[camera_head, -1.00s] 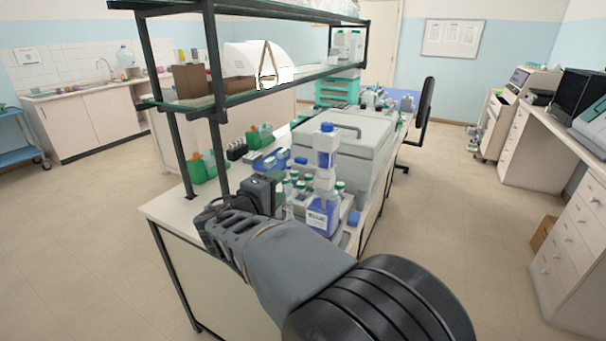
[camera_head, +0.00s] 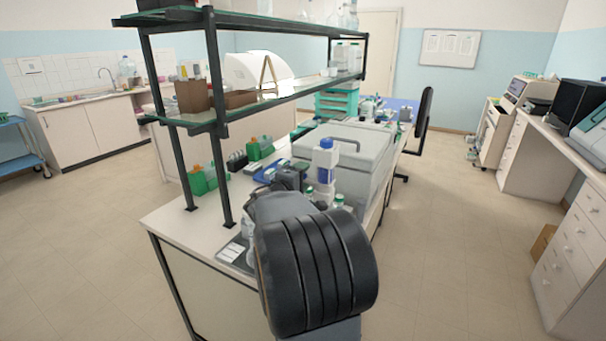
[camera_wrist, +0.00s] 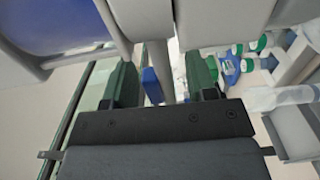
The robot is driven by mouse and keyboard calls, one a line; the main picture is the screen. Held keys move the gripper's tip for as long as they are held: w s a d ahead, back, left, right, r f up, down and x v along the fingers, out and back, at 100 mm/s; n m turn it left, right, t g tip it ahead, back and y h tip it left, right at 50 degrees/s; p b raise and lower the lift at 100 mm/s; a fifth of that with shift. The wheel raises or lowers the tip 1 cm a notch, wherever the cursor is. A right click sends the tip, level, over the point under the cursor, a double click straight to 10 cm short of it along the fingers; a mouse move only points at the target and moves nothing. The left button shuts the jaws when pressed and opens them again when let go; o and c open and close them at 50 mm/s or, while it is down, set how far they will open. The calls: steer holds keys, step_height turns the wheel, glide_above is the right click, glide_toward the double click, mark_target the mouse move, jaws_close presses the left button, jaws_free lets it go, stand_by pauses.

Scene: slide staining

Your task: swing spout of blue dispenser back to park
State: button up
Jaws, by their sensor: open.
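The blue dispenser (camera_head: 325,165) stands upright on the bench, with a blue cap and a white and blue upper part. Its lower part is hidden behind my arm in the head view. In the wrist view, a large blue and grey body, apparently the dispenser, fills the upper left close to the camera. My gripper (camera_wrist: 160,65) is open, its two dark green fingers apart. A pale upright tube shows between the fingers; I cannot tell if it is the spout or whether it touches them. In the head view my arm mostly hides the gripper.
A large grey box-shaped instrument (camera_head: 345,150) stands just behind the dispenser. Shelf posts (camera_head: 222,150) rise at the left. Green-capped bottles (camera_head: 338,201) stand close to my arm. The front left bench corner is mostly clear.

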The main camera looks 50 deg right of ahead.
steer(key=shift+d, duration=0.35)
jaws_close()
stand_by(0.4)
